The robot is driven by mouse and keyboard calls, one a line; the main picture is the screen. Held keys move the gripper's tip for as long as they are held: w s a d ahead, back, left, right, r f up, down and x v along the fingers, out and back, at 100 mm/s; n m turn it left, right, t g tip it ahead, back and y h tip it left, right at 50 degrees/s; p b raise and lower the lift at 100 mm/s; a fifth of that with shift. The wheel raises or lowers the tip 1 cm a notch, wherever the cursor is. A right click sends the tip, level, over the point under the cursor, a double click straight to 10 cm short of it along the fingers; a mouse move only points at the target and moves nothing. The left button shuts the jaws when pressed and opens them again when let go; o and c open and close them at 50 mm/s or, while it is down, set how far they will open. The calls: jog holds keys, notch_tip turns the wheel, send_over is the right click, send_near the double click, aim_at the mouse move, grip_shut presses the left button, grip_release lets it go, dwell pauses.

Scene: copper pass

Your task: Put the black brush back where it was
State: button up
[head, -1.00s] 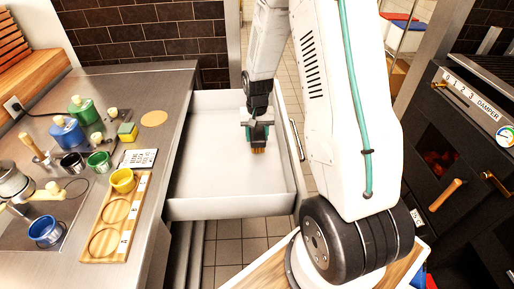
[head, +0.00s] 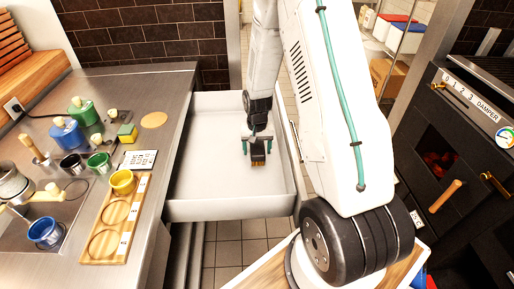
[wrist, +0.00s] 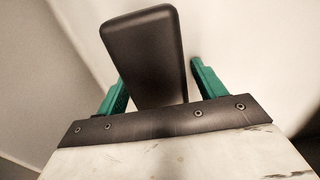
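The black brush (head: 258,157) stands upright in the open white drawer (head: 205,185), with tan bristles at its lower end. In the wrist view, the brush's black body (wrist: 145,50) rises between my two green fingers. My gripper (head: 258,147) is over the brush, pointing down into the drawer. Its fingers (wrist: 160,85) are apart, one on each side of the brush, with a visible gap at least on the right. The contact between bristles and drawer floor is too small to judge.
The drawer is otherwise empty, with walls around my gripper. The steel counter (head: 165,100) at left holds a wooden cup rack (head: 92,248), a yellow cup (head: 122,181), a blue cup (head: 45,231), bottles and a yellow-green sponge (head: 127,133). A black oven (head: 445,150) stands at right.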

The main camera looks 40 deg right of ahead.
jog(key=shift+r, duration=0.1)
notch_tip(320, 180, up, 12)
jog(key=shift+f, duration=0.1)
jog(key=s+a+r+n, duration=0.2)
jog(key=s+a+r, duration=0.25)
jog(key=r, duration=0.35)
jog(key=s+a+r+n, duration=0.1)
jog(key=s+a+r, duration=0.35)
jog(key=r, duration=0.35)
jog(key=s+a+r+n, duration=0.2)
jog(key=s+a+r, duration=0.1)
jog(key=s, duration=0.6)
jog(key=s+a+r+n+t, duration=0.1)
jog(key=s+a+r, duration=0.3)
jog(key=s, duration=0.5)
jog(key=shift+a+n, duration=0.3)
jog(key=shift+n, duration=0.1)
